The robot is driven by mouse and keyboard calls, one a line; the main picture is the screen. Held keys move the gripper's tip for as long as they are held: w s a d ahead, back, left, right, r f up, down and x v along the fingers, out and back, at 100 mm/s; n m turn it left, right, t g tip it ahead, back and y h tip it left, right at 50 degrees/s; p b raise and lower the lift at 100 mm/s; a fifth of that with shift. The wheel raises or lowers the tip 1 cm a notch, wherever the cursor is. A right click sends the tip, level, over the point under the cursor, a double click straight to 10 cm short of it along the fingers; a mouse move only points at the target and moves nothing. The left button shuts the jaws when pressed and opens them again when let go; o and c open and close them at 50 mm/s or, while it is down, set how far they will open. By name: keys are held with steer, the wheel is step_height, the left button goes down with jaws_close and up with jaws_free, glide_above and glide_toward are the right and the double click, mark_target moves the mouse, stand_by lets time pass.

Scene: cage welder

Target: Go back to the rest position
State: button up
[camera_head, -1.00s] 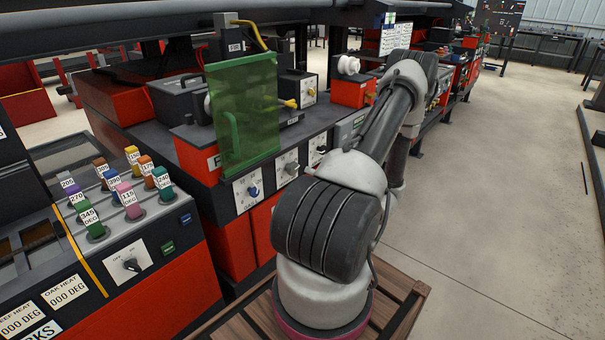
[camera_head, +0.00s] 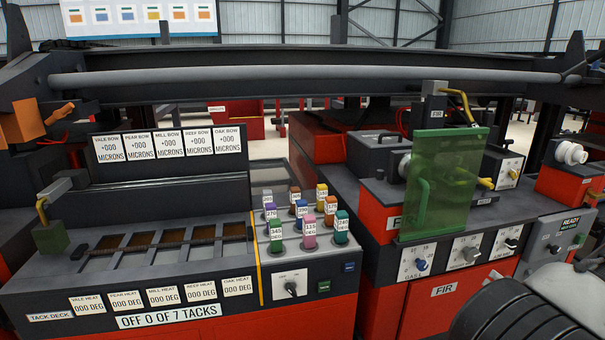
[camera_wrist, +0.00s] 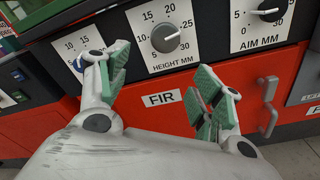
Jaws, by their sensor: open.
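My gripper (camera_wrist: 165,90) shows in the wrist view with its two green-padded fingers spread apart and nothing between them. It faces the red front of the FIR station (camera_wrist: 150,125), below a dial marked HEIGHT MM (camera_wrist: 169,38). The fingers look close to the panel, but I cannot tell whether they touch it. The left finger partly covers another dial.
The FIR station carries a green see-through shield (camera_head: 440,185) and several dials. A long grey rail (camera_head: 300,78) crosses above both. A red cabinet door handle (camera_wrist: 270,105) is at the right.

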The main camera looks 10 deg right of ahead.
steer(key=s+a+f+n+g+y, duration=0.1)
steer(key=s+a+n+g+y, duration=0.1)
steer(key=s+a+n+y, duration=0.3)
steer(key=s+a+r+n+g+y, duration=0.3)
steer(key=s+a+r+n+g, duration=0.4)
steer(key=a+r+n+g, duration=0.65)
steer(key=w+a+r+n+t+h, duration=0.1)
steer(key=a+r+n+h, duration=0.3)
steer(key=r+n, duration=0.6)
steer(key=w+a+r+n+t+h, duration=0.1)
steer(key=a+r+n+h, duration=0.3)
steer(key=r+n, duration=0.6)
steer(key=n+h, duration=0.2)
steer(key=n, duration=0.1)
steer(key=shift+a+t, duration=0.2)
steer(key=shift+t, duration=0.15)
